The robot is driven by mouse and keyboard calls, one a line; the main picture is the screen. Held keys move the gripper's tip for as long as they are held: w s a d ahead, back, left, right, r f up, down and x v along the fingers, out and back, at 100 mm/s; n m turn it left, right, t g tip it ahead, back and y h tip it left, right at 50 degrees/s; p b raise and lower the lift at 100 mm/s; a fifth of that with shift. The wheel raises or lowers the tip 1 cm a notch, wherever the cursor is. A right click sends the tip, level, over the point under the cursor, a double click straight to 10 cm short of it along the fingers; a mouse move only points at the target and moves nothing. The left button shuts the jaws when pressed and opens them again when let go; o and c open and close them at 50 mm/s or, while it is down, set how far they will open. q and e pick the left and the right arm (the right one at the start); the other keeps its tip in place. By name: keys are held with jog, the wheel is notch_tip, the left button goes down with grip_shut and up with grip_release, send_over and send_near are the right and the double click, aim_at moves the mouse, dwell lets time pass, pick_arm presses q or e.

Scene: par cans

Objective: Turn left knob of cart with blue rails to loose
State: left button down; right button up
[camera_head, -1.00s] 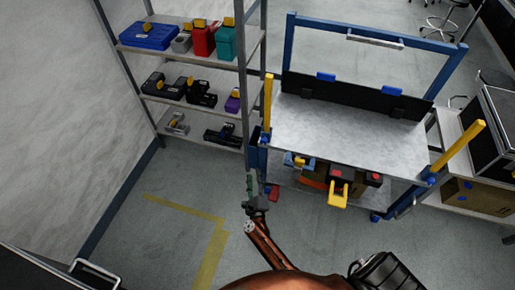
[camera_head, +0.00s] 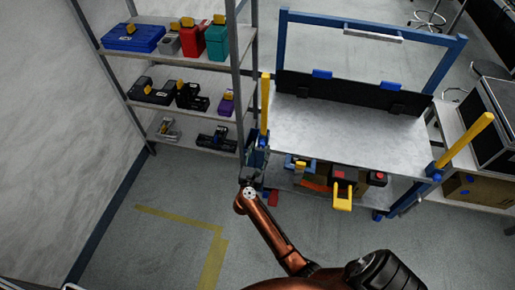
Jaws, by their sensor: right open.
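The cart with blue rails (camera_head: 350,130) stands right of centre, with a grey top and a yellow handle (camera_head: 265,102) upright at its left front corner. The left knob, at the foot of that handle, is hard to make out because my right gripper is at that corner. The blue right knob (camera_head: 437,176) shows at the foot of the other yellow handle (camera_head: 466,140). My right gripper (camera_head: 256,156) is open, right at the cart's left front post; I cannot tell whether it touches the knob. My left gripper is not in view.
A shelf rack (camera_head: 185,60) with several toolboxes stands close on the left of the cart. Tools lie on the cart's lower shelf, with a yellow-handled one (camera_head: 343,196) sticking out. A side table (camera_head: 480,190) stands on the right. The floor in front is clear, with yellow tape (camera_head: 180,218).

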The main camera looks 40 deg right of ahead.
jog(key=shift+d, duration=0.2)
jog(key=shift+c, duration=0.6)
grip_shut()
